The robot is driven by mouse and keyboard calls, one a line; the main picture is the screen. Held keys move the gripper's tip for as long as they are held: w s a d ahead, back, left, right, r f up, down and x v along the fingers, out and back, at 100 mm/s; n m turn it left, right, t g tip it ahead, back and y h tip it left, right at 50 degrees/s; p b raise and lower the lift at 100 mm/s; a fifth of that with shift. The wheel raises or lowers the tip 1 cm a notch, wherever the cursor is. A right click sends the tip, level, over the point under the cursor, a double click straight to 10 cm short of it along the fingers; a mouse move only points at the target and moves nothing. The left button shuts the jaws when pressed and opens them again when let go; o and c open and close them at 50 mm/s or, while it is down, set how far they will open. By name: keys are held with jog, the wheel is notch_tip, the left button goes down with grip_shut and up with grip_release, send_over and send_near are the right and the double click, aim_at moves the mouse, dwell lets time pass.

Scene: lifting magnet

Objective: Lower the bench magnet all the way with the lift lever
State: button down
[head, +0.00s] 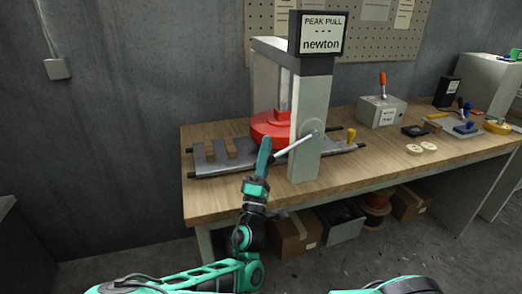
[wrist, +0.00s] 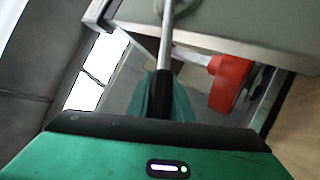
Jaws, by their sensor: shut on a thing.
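The bench magnet (head: 268,128) is a red disc hanging in the grey press frame, just above or at the grey slotted bed (head: 210,172); I cannot tell whether they touch. It also shows as a red block in the wrist view (wrist: 230,82). The lift lever (head: 293,145) is a pale rod on a round pivot at the front post, slanting down to the left. In the wrist view its rod (wrist: 167,40) runs to a black grip (wrist: 160,92). My gripper (head: 264,158) is shut on this grip, its fingers partly hiding it.
The frame's front post (head: 308,110) stands close right of my gripper, with a "PEAK PULL newton" display (head: 318,35) on top. The wooden bench (head: 240,205) has a clear front strip. A grey box with an orange lever (head: 382,108) stands farther right.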

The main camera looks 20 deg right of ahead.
jog(key=shift+w+a+f, duration=0.1)
jog(key=shift+a+f, duration=0.1)
jog(key=c, duration=1.6)
grip_release()
jog(key=shift+a, duration=0.1)
jog(key=shift+r, duration=0.1)
jog(key=v, duration=1)
jog(key=shift+s+f, duration=0.3)
jog(key=shift+f, duration=0.05)
